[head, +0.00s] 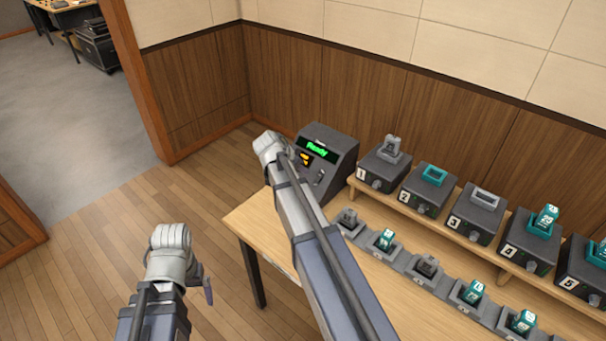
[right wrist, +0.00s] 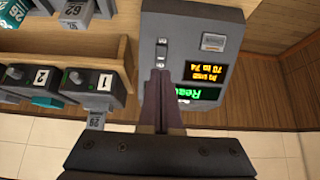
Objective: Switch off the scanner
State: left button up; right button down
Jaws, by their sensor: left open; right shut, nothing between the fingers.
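The scanner (head: 341,154) is a dark grey box with a sloped face at the table's left end; it fills the middle of the right wrist view (right wrist: 190,22). Its green display (head: 317,150) reads "Ready" and a smaller amber display (right wrist: 208,72) is lit. A small rocker-like switch (right wrist: 162,52) sits on its face, also seen in the head view (head: 320,177). My right gripper (right wrist: 161,73) is shut and empty, its tips close by the switch; contact cannot be told. My arm hides its fingers in the head view. My left gripper (head: 208,290) is open, over the floor left of the table.
Numbered grey charger boxes (head: 420,190) stand on a raised wooden shelf right of the scanner, several holding teal or grey units. A front row of grey cradles (head: 425,266) holds more units. A wood-panelled wall (head: 360,90) is close behind. Open floor (head: 100,235) is at left.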

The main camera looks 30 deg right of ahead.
jog(key=b, duration=0.6)
send_near(318, 180)
jog(key=x, duration=0.5)
jog(key=shift+a+f, duration=0.1)
jog(key=shift+a, duration=0.05)
jog(key=shift+b+x, duration=0.8)
jog(key=shift+x, duration=0.15)
jog(key=shift+f, duration=0.1)
jog(key=shift+r, duration=0.2)
jog(key=shift+w+r+p, duration=0.1)
jog(key=shift+r+p, duration=0.55)
